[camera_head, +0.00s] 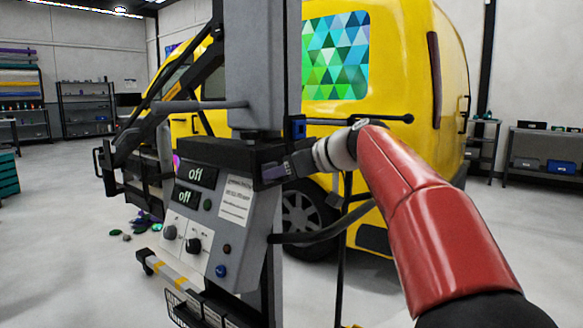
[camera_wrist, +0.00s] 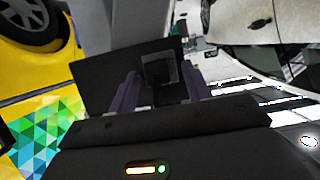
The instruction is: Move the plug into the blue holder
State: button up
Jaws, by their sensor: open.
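The blue holder (camera_head: 299,127) is a small blue bracket on the right side of the grey machine, just above my gripper. My gripper (camera_head: 270,172) reaches in from the right, with its fingers at the black box below the column. In the wrist view, my gripper's two purplish fingers (camera_wrist: 160,90) are open, one on each side of a dark square block (camera_wrist: 158,72) in front of a black plate. This block appears to be the plug; I cannot tell whether the fingers touch it. The plug is not clearly visible in the head view.
The grey control box (camera_head: 210,212) with "off" displays and knobs stands close below. A black hose (camera_head: 325,232) loops from its right side. A yellow van (camera_head: 408,60) stands behind. Open floor (camera_head: 60,240) lies at the left.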

grip_shut()
dwell(0.5)
jog(key=shift+s+d+b, duration=0.45)
jog(key=shift+d+b, duration=0.05)
jog(key=shift+d, duration=0.1)
dwell(0.4)
jog(key=s+d+b, duration=0.3)
jog(key=s+d, duration=0.1)
jog(key=d, duration=0.1)
jog(key=shift+d, duration=0.15)
dwell(0.9)
jog(key=shift+s, duration=0.1)
